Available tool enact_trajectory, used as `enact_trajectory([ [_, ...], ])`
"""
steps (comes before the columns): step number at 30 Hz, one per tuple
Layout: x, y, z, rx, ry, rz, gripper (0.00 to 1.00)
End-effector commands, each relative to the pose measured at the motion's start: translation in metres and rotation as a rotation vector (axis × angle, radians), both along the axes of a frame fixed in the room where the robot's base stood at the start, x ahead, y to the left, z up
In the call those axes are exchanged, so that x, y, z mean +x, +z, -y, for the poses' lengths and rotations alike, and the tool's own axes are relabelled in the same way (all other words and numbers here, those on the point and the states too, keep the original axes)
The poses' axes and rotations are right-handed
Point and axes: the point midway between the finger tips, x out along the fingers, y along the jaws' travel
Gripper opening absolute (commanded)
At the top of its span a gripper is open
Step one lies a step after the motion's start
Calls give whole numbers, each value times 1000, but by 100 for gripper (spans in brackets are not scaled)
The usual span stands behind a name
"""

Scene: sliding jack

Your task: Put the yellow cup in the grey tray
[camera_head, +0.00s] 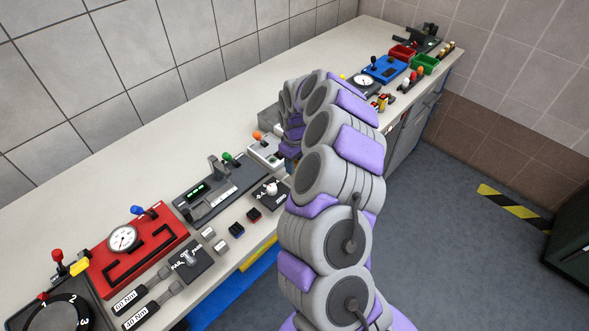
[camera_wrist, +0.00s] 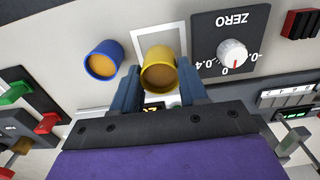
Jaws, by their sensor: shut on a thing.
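The yellow cup (camera_wrist: 158,53) shows near the top middle of the wrist view, its round opening facing the camera. My gripper (camera_wrist: 158,75) has its two dark blue fingers on either side of the cup and is shut on it. Whether the cup touches the bench cannot be told. In the head view my arm hides the cup and most of my gripper. A grey box-like object (camera_head: 269,118), partly behind my arm, could be the grey tray, but its inside does not show clearly.
A blue cup (camera_wrist: 103,61) stands just left of the yellow one. The ZERO dial panel (camera_wrist: 205,48) is close on the right. Controls crowd the bench (camera_head: 125,180); its strip along the wall is clear. Red (camera_head: 402,52) and green bins (camera_head: 425,64) stand far right.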

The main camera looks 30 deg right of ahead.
Motion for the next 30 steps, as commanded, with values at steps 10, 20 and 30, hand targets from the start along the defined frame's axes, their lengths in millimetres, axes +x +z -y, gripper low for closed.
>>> enact_trajectory([
  [10,0,-28,-3,-6,1,2,7],
  [20,0,-30,-2,-3,0,1,55],
  [30,0,-30,-2,-3,0,1,69],
])
